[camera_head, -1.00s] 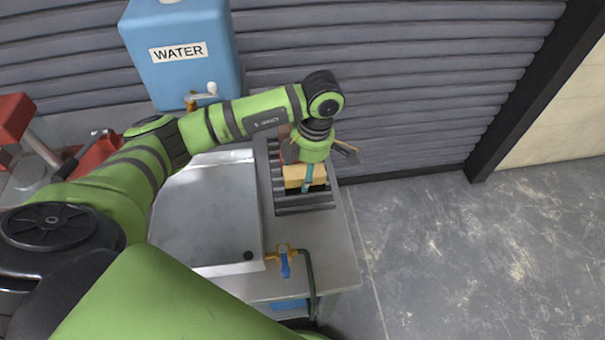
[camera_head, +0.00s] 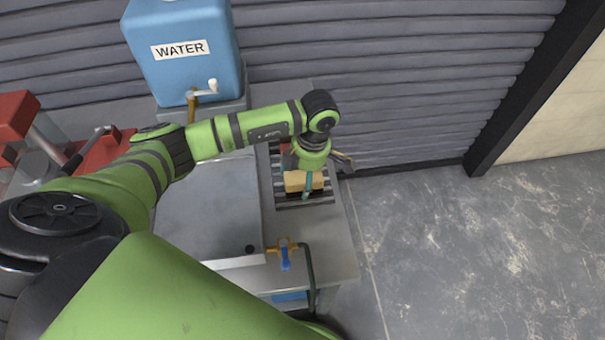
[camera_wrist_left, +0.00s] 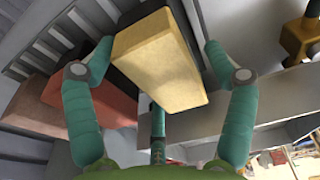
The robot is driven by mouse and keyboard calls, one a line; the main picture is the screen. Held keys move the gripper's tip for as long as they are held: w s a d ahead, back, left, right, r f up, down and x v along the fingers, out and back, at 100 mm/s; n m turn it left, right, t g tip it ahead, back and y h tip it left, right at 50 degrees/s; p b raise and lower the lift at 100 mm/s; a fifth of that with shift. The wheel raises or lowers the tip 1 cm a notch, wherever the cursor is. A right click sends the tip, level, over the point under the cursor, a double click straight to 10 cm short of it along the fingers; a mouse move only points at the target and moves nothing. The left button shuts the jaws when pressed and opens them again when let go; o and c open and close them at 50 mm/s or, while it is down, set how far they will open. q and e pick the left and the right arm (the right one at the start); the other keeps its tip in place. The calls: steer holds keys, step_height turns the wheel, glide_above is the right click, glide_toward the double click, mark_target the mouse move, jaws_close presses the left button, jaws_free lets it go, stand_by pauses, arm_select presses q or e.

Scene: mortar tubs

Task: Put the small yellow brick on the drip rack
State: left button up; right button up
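The small yellow brick (camera_head: 296,183) is at the drip rack (camera_head: 320,200), right of the sink; the wrist view shows it large between the fingers (camera_wrist_left: 158,62). My left gripper (camera_head: 306,178) points down over the rack and appears shut on the brick, with one teal finger across its front side. In the left wrist view, teal fingers (camera_wrist_left: 160,60) flank the brick on both sides. Whether its underside touches the rack bars cannot be told. My right gripper is not in view.
Reddish bricks (camera_wrist_left: 100,95) lie beside the yellow one, on its wall side. The grey sink (camera_head: 205,205) is left of the rack, with a brass tap (camera_head: 285,247) and hose in front. A blue water tank (camera_head: 185,60) stands behind. Open floor is right.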

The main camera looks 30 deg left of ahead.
arm_select(q)
steer(key=shift+r, duration=0.1)
steer(key=shift+r, duration=0.2)
step_height(320, 180, up, 12)
steer(key=w+d+b, duration=0.1)
steer(key=b, duration=0.2)
steer(key=shift+d+f, duration=0.2)
